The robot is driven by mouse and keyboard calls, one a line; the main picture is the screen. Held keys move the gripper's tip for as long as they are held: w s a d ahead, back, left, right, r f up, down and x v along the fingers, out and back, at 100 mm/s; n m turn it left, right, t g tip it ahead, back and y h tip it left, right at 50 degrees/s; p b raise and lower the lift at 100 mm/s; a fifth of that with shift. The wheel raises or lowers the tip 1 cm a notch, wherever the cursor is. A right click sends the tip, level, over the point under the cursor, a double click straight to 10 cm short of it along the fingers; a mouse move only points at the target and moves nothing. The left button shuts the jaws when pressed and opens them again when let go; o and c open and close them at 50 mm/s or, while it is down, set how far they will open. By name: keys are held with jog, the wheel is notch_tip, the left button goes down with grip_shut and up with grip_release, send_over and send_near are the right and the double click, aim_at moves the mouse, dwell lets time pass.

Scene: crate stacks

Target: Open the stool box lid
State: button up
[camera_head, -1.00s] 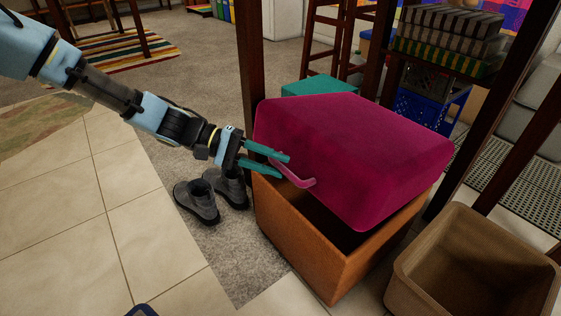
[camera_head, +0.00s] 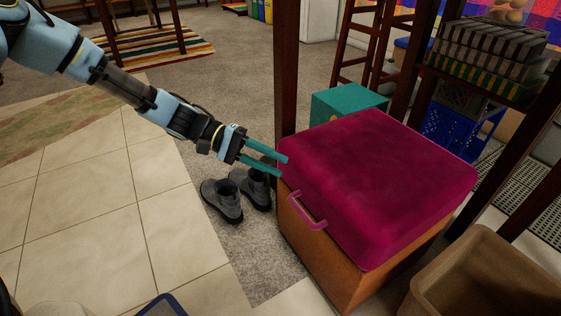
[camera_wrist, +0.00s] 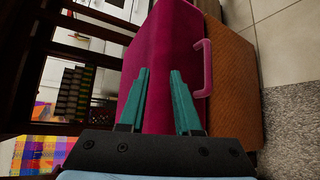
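The stool box has an orange-brown body (camera_head: 318,250) and a padded magenta lid (camera_head: 385,185). The lid lies down on the body, with no gap showing at the front. A pink loop handle (camera_head: 306,211) sits on the lid's front edge. My gripper (camera_head: 282,167) is at the lid's left corner, to the upper left of the handle and apart from it. Its two teal fingers are spread with nothing between them. In the wrist view, the fingers (camera_wrist: 160,95) point over the magenta lid, and the handle (camera_wrist: 204,68) lies outside them to the right.
Grey boots (camera_head: 236,195) stand left of the box. A tan bin (camera_head: 440,275) is close at its right front. A dark wooden post (camera_head: 286,70) and a teal box (camera_head: 345,105) are behind.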

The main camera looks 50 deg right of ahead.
jog(key=shift+p+v, duration=0.65)
jog(key=shift+v, duration=0.95)
jog(key=shift+r+p, duration=0.1)
jog(key=shift+p, duration=0.3)
jog(key=shift+a, duration=0.1)
